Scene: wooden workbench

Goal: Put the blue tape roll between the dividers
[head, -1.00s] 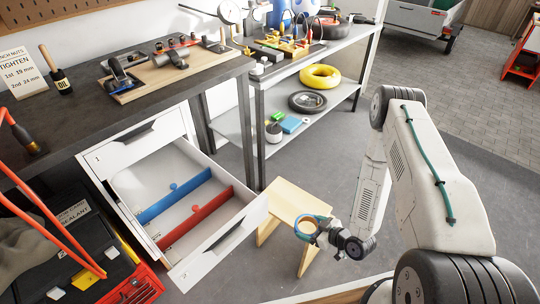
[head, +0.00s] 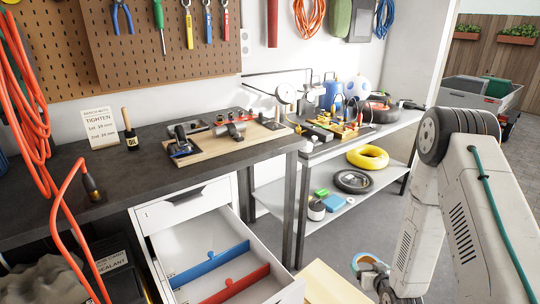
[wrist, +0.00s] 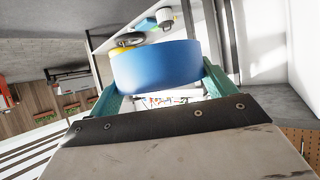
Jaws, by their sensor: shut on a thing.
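The blue tape roll (head: 364,259) is held in my gripper (head: 368,266), to the right of the open drawer. In the wrist view the roll's blue outer face (wrist: 155,65) fills the space between the two teal fingers. The white drawer (head: 286,294) is pulled out below the bench. In it stand a blue divider (head: 210,263) and, nearer the front, a red divider (head: 236,284), roughly parallel with a gap between them. The drawer's near front corner is cut off by the picture's lower edge.
A wooden stool (head: 328,286) stands right of the drawer, close below the roll in the picture. A bench leg (head: 297,210) rises behind the drawer. The shelf (head: 300,212) holds a yellow ring (head: 367,157) and small items. An orange cable (head: 62,215) hangs at left.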

